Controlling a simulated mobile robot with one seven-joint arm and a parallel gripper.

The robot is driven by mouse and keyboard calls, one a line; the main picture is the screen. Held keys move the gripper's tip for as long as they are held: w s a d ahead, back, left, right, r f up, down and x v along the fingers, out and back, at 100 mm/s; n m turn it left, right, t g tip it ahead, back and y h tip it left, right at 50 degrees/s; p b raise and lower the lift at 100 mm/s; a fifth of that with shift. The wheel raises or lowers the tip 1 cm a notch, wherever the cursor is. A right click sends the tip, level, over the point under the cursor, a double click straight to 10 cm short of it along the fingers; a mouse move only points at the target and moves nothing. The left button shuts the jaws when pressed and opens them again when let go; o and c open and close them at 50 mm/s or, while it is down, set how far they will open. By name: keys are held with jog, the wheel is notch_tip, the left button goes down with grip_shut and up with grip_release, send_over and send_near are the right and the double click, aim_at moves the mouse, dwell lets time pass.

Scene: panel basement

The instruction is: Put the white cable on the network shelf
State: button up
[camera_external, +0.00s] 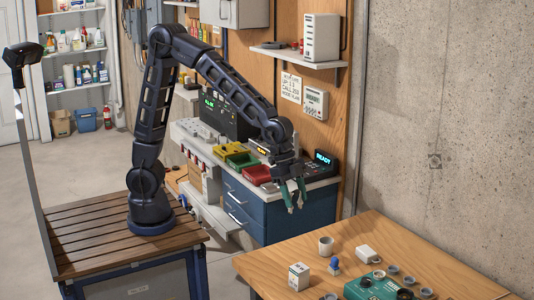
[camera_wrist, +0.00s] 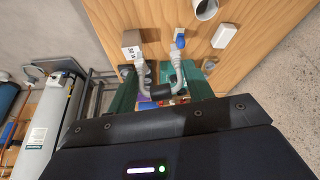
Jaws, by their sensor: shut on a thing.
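My gripper (camera_external: 292,192) hangs with teal fingers pointing down, in front of the blue drawer cabinet and behind the wooden table. In the wrist view the fingers (camera_wrist: 162,90) flank a pale, bent thing with a dark middle, which looks like the white cable (camera_wrist: 174,70). Its two pale ends reach out beyond the fingers; its exact hold is hard to make out. The network shelf (camera_external: 277,52) is on the wood panel at the upper right, well above my gripper. A white router-like box (camera_external: 321,38) and small red items stand on it.
The wooden table (camera_external: 290,252) at front right bears a mug (camera_external: 326,246), a labelled box (camera_external: 299,277), a white block (camera_external: 367,254) and a teal device (camera_external: 372,289). The cabinet top holds yellow, green and red bins (camera_external: 257,175) and a READY display (camera_external: 323,160).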

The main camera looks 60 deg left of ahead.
notch_tip(320, 180, down, 20)
jog(key=shift+r, duration=0.2)
dwell(0.6)
jog(key=shift+f, duration=0.15)
jog(key=o, duration=1)
jog(key=shift+c, duration=0.2)
